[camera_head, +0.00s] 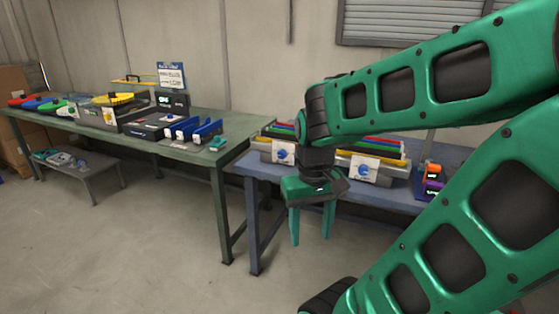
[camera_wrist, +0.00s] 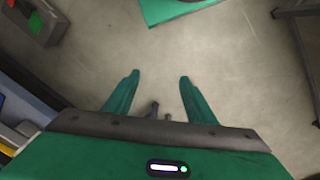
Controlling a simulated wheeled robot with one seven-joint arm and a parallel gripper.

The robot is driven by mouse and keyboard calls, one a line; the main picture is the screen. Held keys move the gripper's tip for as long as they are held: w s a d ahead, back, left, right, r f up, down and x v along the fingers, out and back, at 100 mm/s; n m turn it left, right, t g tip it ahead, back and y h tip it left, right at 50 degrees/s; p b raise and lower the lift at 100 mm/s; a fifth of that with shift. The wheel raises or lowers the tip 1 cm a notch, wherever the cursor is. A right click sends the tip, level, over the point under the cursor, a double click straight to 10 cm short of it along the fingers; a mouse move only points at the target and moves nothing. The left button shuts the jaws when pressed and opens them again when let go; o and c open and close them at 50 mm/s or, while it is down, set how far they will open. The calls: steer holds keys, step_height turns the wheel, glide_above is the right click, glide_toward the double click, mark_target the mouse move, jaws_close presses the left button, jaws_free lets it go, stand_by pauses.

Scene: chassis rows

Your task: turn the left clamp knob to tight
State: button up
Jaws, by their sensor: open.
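The left clamp knob (camera_head: 282,155) is a blue round knob on a white plate at the front of the blue-topped bench, in the head view. A second blue knob (camera_head: 363,171) sits on a white plate to its right. My gripper (camera_head: 309,228) is open and empty, fingers pointing down, in front of the bench edge and below and to the right of the left knob. In the wrist view my two green fingers (camera_wrist: 152,85) are apart with bare floor beyond them. Neither knob shows clearly in the wrist view.
The blue bench (camera_head: 250,168) carries colored bars behind the plates, partly hidden by my arm. An orange and purple item (camera_head: 432,178) stands at its right. Floor in front is clear.

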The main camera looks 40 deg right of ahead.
steer(key=w+d+f+n+g+h, duration=0.1)
steer(key=w+d+f+n+h, duration=0.2)
steer(key=w+d, duration=0.45)
steer(key=w+d+f+n+h, duration=0.2)
steer(key=w+d+f+n, duration=0.15)
steer(key=w+d, duration=0.35)
steer(key=n+t+h, duration=0.8)
steer(key=n+h, duration=0.3)
steer(key=n, duration=1.3)
glide_toward(281, 157)
steer(key=x, duration=0.9)
steer(key=shift+w, duration=0.1)
steer(key=c, duration=1)
